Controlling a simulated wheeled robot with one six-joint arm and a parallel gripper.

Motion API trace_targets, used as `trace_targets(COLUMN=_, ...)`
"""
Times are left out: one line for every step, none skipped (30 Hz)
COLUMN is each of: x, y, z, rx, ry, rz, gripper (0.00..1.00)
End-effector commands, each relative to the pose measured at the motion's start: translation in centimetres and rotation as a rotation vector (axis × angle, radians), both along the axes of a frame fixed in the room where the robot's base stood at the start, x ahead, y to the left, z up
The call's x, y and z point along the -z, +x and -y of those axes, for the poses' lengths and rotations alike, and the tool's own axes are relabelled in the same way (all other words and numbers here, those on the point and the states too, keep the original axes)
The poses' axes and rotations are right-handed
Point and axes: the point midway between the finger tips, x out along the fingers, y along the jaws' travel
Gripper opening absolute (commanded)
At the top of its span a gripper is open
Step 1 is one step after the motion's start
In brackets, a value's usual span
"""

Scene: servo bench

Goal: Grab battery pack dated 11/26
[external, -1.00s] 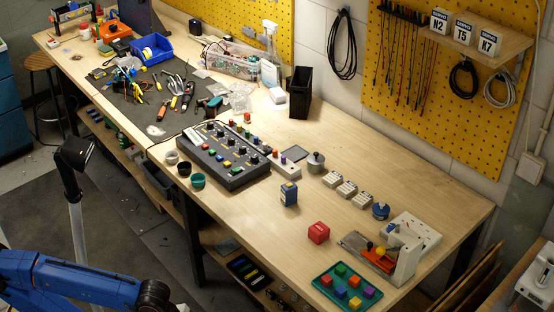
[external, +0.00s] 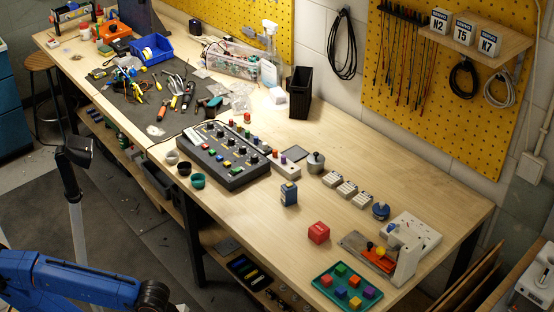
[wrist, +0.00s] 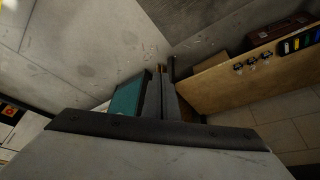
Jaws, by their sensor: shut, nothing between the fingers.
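Three small pale grey blocks with printed labels, likely the battery packs, lie in a diagonal row on the bench in the external view: the left pack (external: 332,179), the middle pack (external: 347,188) and the right pack (external: 363,200). Their dates are too small to read. My gripper (wrist: 161,72) shows in the wrist view, with its fingers together and nothing held. It points past the floor and a wooden shelf edge, and no pack shows there. In the external view my blue arm is at the lower left, off the bench, and the gripper is out of sight.
Near the packs are a grey round pot (external: 316,162), a blue round knob (external: 381,211), a blue box (external: 289,194), a red cube (external: 319,233) and a black control panel (external: 223,156). A green tray (external: 322,283) holds coloured blocks. The bench behind the packs is clear.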

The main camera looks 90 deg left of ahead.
Motion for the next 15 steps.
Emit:
trace_targets(x=0.00, y=0.00, z=0.00, rx=0.000, ry=0.000, rz=0.000, gripper=0.00)
trace_targets(x=0.00, y=0.00, z=0.00, rx=0.000, ry=0.000, rz=0.000, gripper=0.00)
trace_targets(x=0.00, y=0.00, z=0.00, rx=0.000, ry=0.000, rz=0.000, gripper=0.00)
trace_targets(x=0.00, y=0.00, z=0.00, rx=0.000, ry=0.000, rz=0.000, gripper=0.00)
trace_targets(x=0.00, y=0.01, z=0.00, rx=0.000, ry=0.000, rz=0.000, gripper=0.00)
trace_targets(x=0.00, y=0.01, z=0.00, rx=0.000, ry=0.000, rz=0.000, gripper=0.10)
trace_targets(x=0.00, y=0.01, z=0.00, rx=0.000, ry=0.000, rz=0.000, gripper=0.17)
trace_targets(x=0.00, y=0.01, z=0.00, rx=0.000, ry=0.000, rz=0.000, gripper=0.24)
trace_targets(x=0.00, y=0.01, z=0.00, rx=0.000, ry=0.000, rz=0.000, gripper=0.33)
trace_targets(x=0.00, y=0.01, z=0.00, rx=0.000, ry=0.000, rz=0.000, gripper=0.41)
trace_targets(x=0.00, y=0.01, z=0.00, rx=0.000, ry=0.000, rz=0.000, gripper=0.48)
trace_targets(x=0.00, y=0.01, z=0.00, rx=0.000, ry=0.000, rz=0.000, gripper=0.57)
trace_targets(x=0.00, y=0.01, z=0.00, rx=0.000, ry=0.000, rz=0.000, gripper=0.58)
trace_targets(x=0.00, y=0.01, z=0.00, rx=0.000, ry=0.000, rz=0.000, gripper=0.58)
trace_targets(x=0.00, y=0.01, z=0.00, rx=0.000, ry=0.000, rz=0.000, gripper=0.58)
